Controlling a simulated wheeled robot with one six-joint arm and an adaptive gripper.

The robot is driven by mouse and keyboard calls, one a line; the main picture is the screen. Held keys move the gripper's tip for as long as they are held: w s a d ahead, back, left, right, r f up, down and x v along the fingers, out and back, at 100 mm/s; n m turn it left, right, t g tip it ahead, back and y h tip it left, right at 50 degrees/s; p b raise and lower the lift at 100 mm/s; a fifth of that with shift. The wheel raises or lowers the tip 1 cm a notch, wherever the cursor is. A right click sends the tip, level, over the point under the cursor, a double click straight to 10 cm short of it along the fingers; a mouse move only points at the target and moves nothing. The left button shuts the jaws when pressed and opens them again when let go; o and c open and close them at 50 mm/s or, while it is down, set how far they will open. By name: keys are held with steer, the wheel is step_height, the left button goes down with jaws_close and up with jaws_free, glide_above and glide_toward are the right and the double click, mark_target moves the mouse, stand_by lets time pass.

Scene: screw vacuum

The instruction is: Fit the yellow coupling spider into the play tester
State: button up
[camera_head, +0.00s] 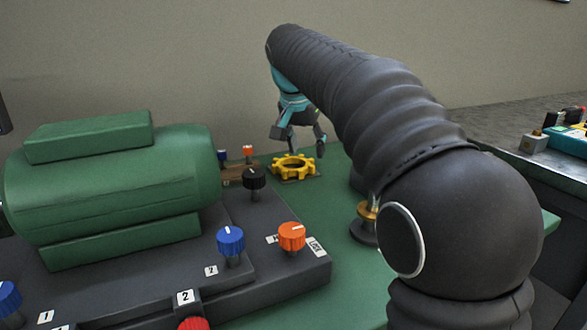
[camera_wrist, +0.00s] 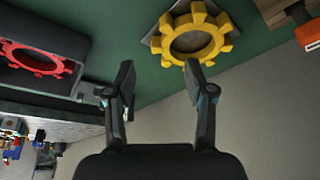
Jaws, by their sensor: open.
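The yellow coupling spider (camera_head: 293,167) is a toothed ring lying flat on a dark plate on the green table. In the wrist view the yellow spider (camera_wrist: 192,18) shows beyond my fingertips, at the top of the picture. My gripper (camera_head: 301,145) is open and empty, just above the spider with its fingers apart. In the wrist view my gripper (camera_wrist: 160,75) has its two fingers spread, and the spider is not between them. I cannot tell for sure which thing is the play tester.
A green motor-shaped body (camera_head: 110,180) stands on a dark base with blue (camera_head: 231,240), orange (camera_head: 291,237) and black (camera_head: 254,180) knobs. A brass-topped post (camera_head: 365,215) stands right of it, near my arm. A red toothed ring (camera_wrist: 38,60) sits in a dark holder in the wrist view.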

mark_target(310, 165)
steer(key=shift+x, duration=2.85)
steer(key=shift+r, duration=0.1)
jaws_close()
